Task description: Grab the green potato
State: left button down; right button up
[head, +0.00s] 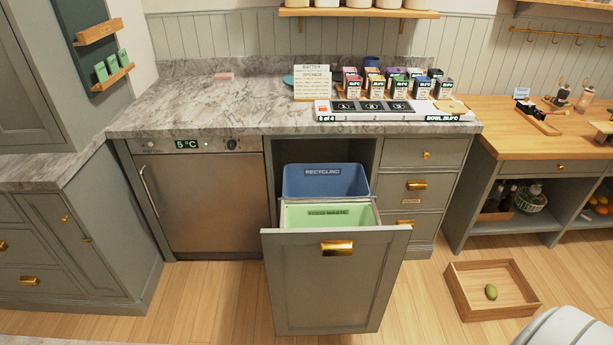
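A small green oval object that looks like the green potato (491,292) lies in a shallow square wooden tray (461,293) on the floor at the lower right of the head view. Nothing covers it. Neither of my grippers shows in the head view, so I cannot see whether they are open or shut.
A pulled-out bin drawer (318,285) stands open left of the tray, with a blue recycling bin (325,182) and a green food waste bin (327,218). A wooden-topped shelf unit (530,168) stands behind the tray. Wooden floor (425,310) lies clear between drawer and tray.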

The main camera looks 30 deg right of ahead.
aim_at(492, 292)
jog(key=z, duration=2.5)
jog(key=i+z, duration=0.3)
jog(key=i, duration=0.2)
jog(key=i+l+z, duration=0.15)
jog(key=i+z, duration=0.2)
jog(key=i, duration=0.5)
jog(key=i+j+z, duration=0.1)
jog(key=i+z, duration=0.3)
jog(key=i, duration=0.5)
jog(key=i+j+z, duration=0.1)
jog(key=i+z, duration=0.15)
jog(key=i, duration=1.4)
jog(key=i+u, duration=0.45)
jog(key=i+l+u, duration=0.1)
jog(key=i+u, duration=0.2)
jog(key=u, duration=0.15)
jog(key=i+l+u, duration=0.25)
jog(key=u, duration=0.2)
jog(key=i, duration=0.1)
